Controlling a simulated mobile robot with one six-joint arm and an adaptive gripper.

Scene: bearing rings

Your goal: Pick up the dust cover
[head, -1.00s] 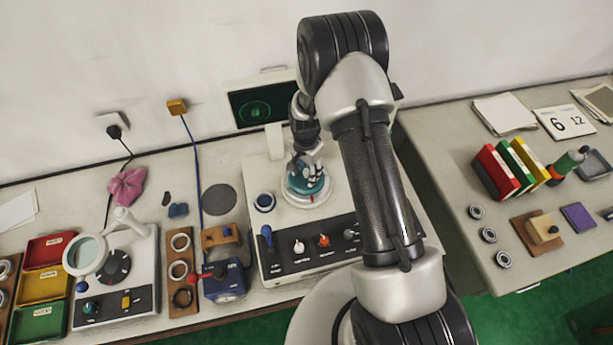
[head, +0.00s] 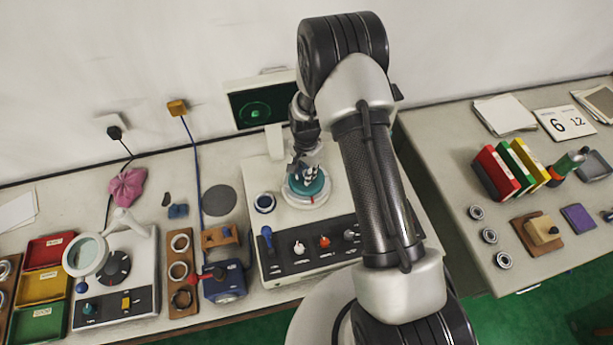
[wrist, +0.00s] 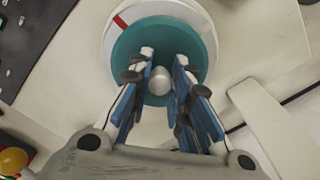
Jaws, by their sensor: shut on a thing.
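The dust cover (head: 317,193) looks like a round teal disc with a pale knob on top. It sits on the round white plate of the test machine, inside a pale rim. In the wrist view the cover (wrist: 125,60) fills the top middle, with its knob (wrist: 159,84) between my fingers. My gripper (head: 309,178) is over the cover, pointing down. In the wrist view my gripper (wrist: 164,62) has its blue-padded fingers shut on the knob, one on each side. The fingers hide part of the cover. I see no clear gap under the cover.
The white test machine (head: 276,228) has knobs along its front and a dark screen (head: 258,107) behind. A dark blue ring (head: 264,202) lies left of the cover. A blue device (head: 225,283) and a magnifier stand (head: 122,240) are further left. My arm covers the machine's right side.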

